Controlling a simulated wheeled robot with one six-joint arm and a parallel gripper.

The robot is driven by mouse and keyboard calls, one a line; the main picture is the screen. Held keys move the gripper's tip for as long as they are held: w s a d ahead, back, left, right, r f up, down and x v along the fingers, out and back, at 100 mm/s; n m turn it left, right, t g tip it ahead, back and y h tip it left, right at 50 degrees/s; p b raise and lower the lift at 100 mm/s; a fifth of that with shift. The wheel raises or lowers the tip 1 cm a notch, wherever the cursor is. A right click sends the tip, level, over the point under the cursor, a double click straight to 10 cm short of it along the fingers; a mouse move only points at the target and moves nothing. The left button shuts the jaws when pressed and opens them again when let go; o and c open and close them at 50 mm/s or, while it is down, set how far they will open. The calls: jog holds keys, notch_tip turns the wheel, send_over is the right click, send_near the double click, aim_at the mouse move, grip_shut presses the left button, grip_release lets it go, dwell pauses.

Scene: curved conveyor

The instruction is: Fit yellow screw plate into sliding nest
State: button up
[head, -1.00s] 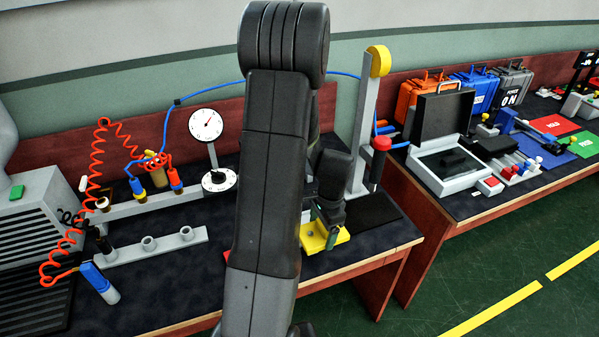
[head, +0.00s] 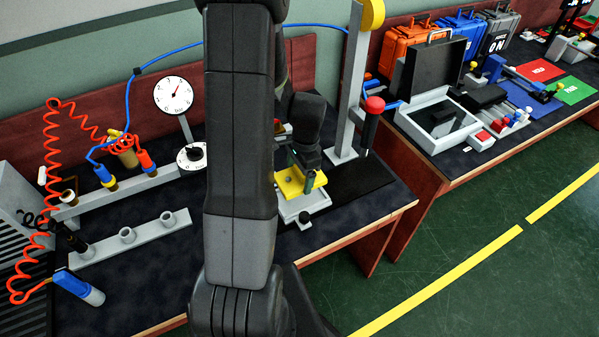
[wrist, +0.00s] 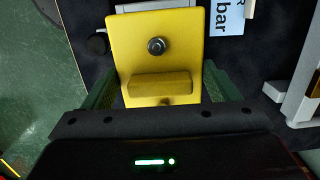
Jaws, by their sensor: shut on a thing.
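The yellow screw plate (head: 290,184) is in my gripper (head: 308,176), over the dark bench in the head view. In the wrist view the plate (wrist: 178,48) has a dark screw head near its middle and a raised yellow bar. The green fingers of my gripper (wrist: 160,87) are closed on the plate from both sides. A light grey tray-like part, seemingly the sliding nest (head: 307,204), lies below and in front of the plate, with a dark knob at its front. I cannot tell whether plate and nest touch. A grey edge shows beyond the plate in the wrist view.
A grey press column (head: 351,85) with a red-topped black handle (head: 371,115) stands right of the plate. A dial gauge (head: 174,95) is behind to the left. A grey rail with sockets (head: 130,238) lies at left. My arm hides the bench centre.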

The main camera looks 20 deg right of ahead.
aim_at(299, 186)
jog(key=shift+f+b, duration=2.05)
jog(key=shift+f, duration=0.8)
jog(key=shift+f+b, duration=0.85)
jog(key=o, duration=1.1)
jog(key=shift+r, duration=0.1)
jog(key=shift+o, duration=0.2)
jog(key=r, duration=0.4)
jog(key=d+r, duration=0.1)
jog(key=r, duration=0.8)
jog(key=shift+d+r, duration=0.35)
jog(key=shift+f, duration=0.1)
jog(key=f, duration=0.4)
jog(key=a+f, duration=0.1)
jog(key=f, duration=0.8)
jog(key=shift+a+f, duration=0.25)
jog(key=shift+a, duration=0.1)
jog(key=shift+r+p, duration=0.3)
jog(key=shift+p, duration=0.05)
jog(key=shift+f, duration=0.1)
